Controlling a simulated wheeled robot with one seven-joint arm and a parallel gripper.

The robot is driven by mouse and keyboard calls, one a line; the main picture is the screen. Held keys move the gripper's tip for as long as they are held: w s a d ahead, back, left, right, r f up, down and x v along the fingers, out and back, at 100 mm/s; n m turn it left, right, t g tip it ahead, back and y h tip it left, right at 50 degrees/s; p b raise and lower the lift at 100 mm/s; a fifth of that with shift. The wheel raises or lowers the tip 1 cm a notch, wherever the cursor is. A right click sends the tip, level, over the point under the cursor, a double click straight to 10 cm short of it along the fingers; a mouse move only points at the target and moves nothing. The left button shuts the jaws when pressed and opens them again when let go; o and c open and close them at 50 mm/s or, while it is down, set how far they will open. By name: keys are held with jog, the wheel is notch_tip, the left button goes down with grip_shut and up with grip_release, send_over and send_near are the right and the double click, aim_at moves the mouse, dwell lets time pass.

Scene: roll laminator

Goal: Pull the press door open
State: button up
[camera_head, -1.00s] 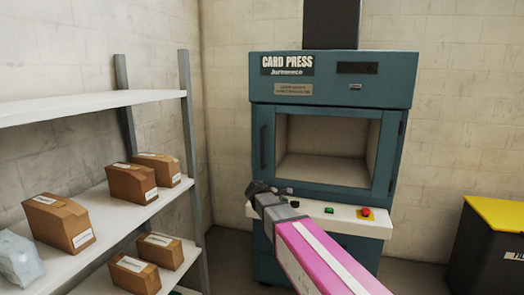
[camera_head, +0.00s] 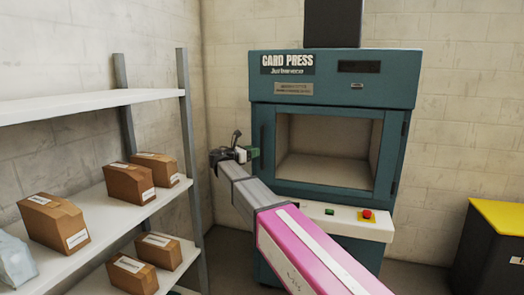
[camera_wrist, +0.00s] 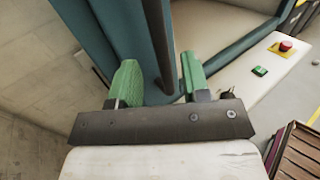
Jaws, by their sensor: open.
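The card press (camera_head: 330,90) is a teal cabinet against the back wall. Its door (camera_head: 390,150) has a teal frame around a large window, hinged at the right, and looks shut. A dark upright handle (camera_wrist: 158,40) is on the door's left side. My gripper (camera_head: 240,150) is at the left edge of the door, level with the window. In the wrist view my gripper (camera_wrist: 157,78) is open, with one green finger on each side of the handle. I see gaps beside the bar, and cannot tell whether either finger touches it.
A white ledge (camera_head: 345,222) with a green button (camera_head: 329,211) and a red button (camera_head: 367,214) juts out below the door. A shelf rack (camera_head: 90,105) with several brown boxes stands at left. A dark bin with a yellow lid (camera_head: 497,215) stands at right.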

jog(key=shift+x, duration=2.8)
grip_shut()
jog(key=shift+s, duration=0.1)
